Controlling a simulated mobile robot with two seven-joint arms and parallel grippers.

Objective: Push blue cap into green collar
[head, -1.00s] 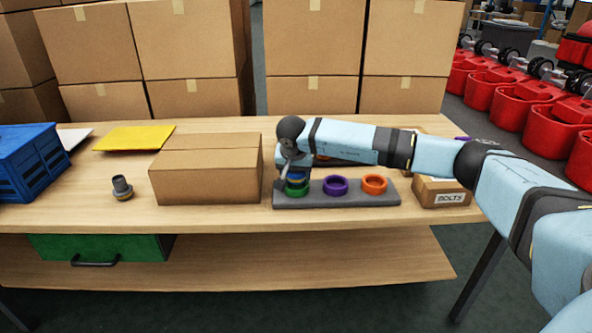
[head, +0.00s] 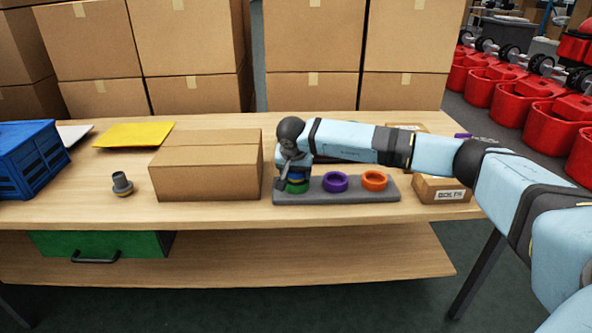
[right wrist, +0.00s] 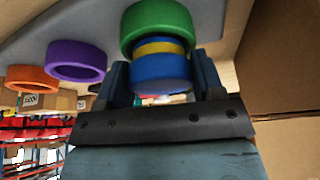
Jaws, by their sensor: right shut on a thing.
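The green collar (head: 296,187) stands at the left end of a grey board (head: 335,197). My right gripper (head: 294,174) is above it, pointing down, and is shut on the blue cap (right wrist: 160,72), which has a yellow band. In the right wrist view the cap sits between the two fingers, against the mouth of the green collar (right wrist: 155,17). Its leading blue part shows at the collar's opening and the yellow band is still outside. How deep it sits cannot be told. In the head view the gripper hides most of the cap. My left gripper is not in view.
Purple (head: 335,182) and orange (head: 374,181) collars stand on the same board. A cardboard box (head: 207,170) is close on the left, a bolts box (head: 441,190) on the right. A grey fitting (head: 122,184) and blue crate (head: 30,160) are farther left.

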